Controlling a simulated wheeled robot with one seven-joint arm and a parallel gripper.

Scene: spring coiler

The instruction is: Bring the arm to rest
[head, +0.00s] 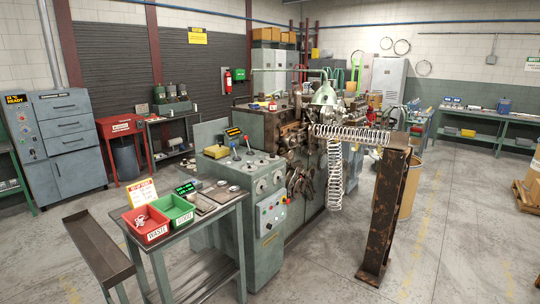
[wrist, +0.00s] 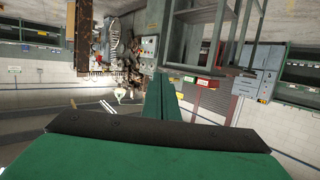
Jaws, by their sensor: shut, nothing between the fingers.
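My gripper (wrist: 160,80) shows in the wrist view as two green fingers side by side with no visible gap, shut and empty. Its dark and green body fills the bottom of that view. The wrist picture appears upside down, with the room behind the fingers, and nothing touches the fingertips. No part of my arm can be made out in the head view. The spring coiler (head: 270,130) stands at the centre of the head view, with a long coiled spring (head: 350,133) lying across to a rusty post and another spring (head: 335,180) hanging down.
A side table holds a red waste bin (head: 147,232) with a white object inside and a green bin (head: 174,213). A grey trough (head: 98,252) stands at front left. A rusty steel post (head: 386,215) stands right of the coiler. The right-hand floor is mostly clear.

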